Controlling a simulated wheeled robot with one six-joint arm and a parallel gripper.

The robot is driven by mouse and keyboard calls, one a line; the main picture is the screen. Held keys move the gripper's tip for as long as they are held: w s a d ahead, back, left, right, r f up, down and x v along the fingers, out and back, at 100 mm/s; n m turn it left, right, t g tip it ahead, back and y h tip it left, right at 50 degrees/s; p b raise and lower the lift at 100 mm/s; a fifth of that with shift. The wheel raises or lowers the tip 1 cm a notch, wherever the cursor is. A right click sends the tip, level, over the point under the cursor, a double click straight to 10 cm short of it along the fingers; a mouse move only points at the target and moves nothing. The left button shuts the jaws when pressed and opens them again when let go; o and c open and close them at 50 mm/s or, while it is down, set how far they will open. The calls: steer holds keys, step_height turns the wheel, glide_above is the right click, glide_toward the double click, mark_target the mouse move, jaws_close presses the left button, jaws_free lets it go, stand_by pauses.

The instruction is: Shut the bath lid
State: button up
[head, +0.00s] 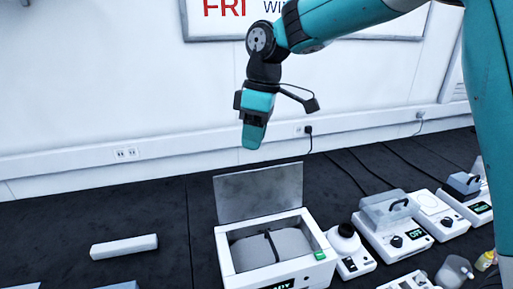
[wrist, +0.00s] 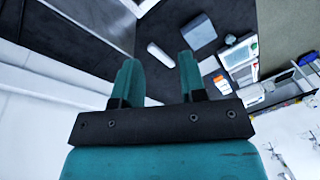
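The bath (head: 222,252) is a white box on the dark bench at the bottom centre of the head view, with a green button and a partly cut-off green display on its front. Its lid (head: 258,191), a thin grey see-through panel, stands open and nearly upright along the back edge. A grey rounded body with a dark strap or handle shows inside. My gripper (head: 253,138) points down, above and behind the lid and apart from it. In the wrist view, the two teal fingers of my gripper (wrist: 159,62) are apart with nothing between them.
A white bar (head: 124,247) lies left of the bath. A small device with a dark round top (head: 346,240) stands close on the right. Further right are a clear-covered device (head: 388,209) and other instruments. A cable hangs from the wall behind. The bench just left of the bath is clear.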

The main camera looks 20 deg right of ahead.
steer(key=w+d+f+n+g+h+p, duration=0.1)
steer(key=w+d+n+p, duration=0.15)
steer(key=w+p, duration=0.45)
steer(key=w+d+n+h+p, duration=0.1)
steer(key=w+d+n+p, duration=0.15)
steer(key=w, duration=0.85)
steer(key=b, duration=0.4)
glide_toward(259, 190)
steer(key=shift+n, duration=0.3)
steer(key=w+f, duration=0.2)
steer(key=f, duration=0.1)
steer(key=w+f, duration=0.1)
steer(key=f, duration=0.1)
steer(key=shift+w+d+f, duration=0.1)
steer(key=shift+w+d, duration=0.1)
steer(key=shift+d, duration=0.15)
steer(key=shift+c, duration=0.2)
jaws_close()
